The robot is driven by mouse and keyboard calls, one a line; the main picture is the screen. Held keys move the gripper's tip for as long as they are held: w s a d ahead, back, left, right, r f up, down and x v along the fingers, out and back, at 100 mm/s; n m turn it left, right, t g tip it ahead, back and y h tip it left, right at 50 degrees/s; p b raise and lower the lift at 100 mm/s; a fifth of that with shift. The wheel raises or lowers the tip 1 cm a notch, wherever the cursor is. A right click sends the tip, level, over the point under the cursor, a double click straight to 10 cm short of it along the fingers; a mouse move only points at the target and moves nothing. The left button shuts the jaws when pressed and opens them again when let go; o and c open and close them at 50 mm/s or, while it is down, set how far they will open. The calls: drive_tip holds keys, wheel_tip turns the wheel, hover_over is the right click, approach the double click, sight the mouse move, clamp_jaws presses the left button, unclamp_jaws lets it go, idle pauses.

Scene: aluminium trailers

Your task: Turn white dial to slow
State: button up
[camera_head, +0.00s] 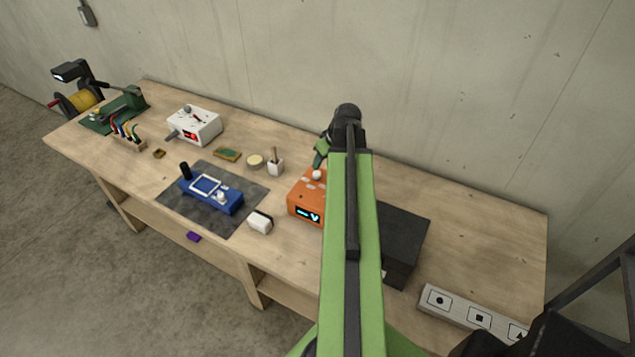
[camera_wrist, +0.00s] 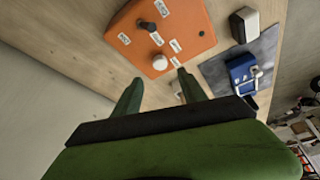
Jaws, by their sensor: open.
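The white dial (camera_head: 317,175) is a small round knob on top of an orange box (camera_head: 302,196) with a lit display on its front. In the wrist view the white dial (camera_wrist: 160,62) sits on the orange top (camera_wrist: 190,28), among several small white labels too small to read. A black knob (camera_wrist: 147,26) stands beside it. My gripper (camera_head: 321,152) is open and empty, near the far side of the orange box. In the wrist view my gripper (camera_wrist: 160,77) has its green fingers spread, with the white dial between and beyond the tips. Contact cannot be told.
My arm hides the box's right side in the head view. A black box (camera_head: 400,235) stands to the right and a grey button panel (camera_head: 470,312) lies at the right front. A blue device (camera_head: 212,195), a white block (camera_head: 261,222) and a small holder (camera_head: 275,168) stand to the left.

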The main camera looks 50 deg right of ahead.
sight(317, 173)
drive_tip(key=b+x, duration=0.6)
drive_tip(key=x, duration=0.2)
drive_tip(key=shift+f, duration=0.25)
drive_tip(key=shift+w+r, duration=0.1)
